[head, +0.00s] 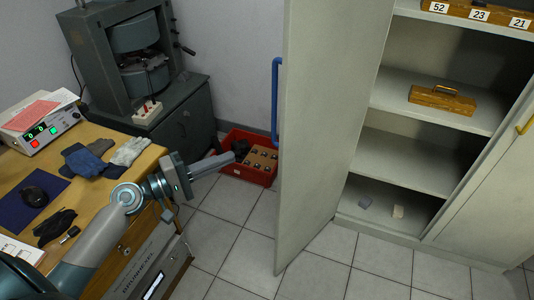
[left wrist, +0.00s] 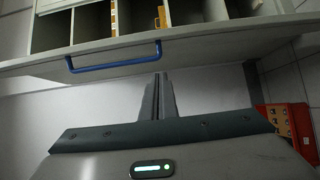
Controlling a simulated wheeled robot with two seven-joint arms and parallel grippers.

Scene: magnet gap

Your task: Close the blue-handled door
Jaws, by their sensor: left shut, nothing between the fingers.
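The blue-handled door (head: 325,130) is a pale grey cabinet door standing wide open, swung out from the cabinet. Its blue handle (head: 276,103) is a vertical bar on the face turned to the left; it also shows in the left wrist view (left wrist: 113,66). My left gripper (head: 232,157) is shut and empty, left of the door and lower than the handle, apart from it in the head view. My right gripper is out of view.
The cabinet (head: 420,165) has open shelves with a wooden box (head: 442,98). A second door (head: 490,195) with a yellow handle is at right. A red crate (head: 233,174) stands on the floor behind my left gripper. A wooden desk (head: 120,172) is at left. Tiled floor is clear in front.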

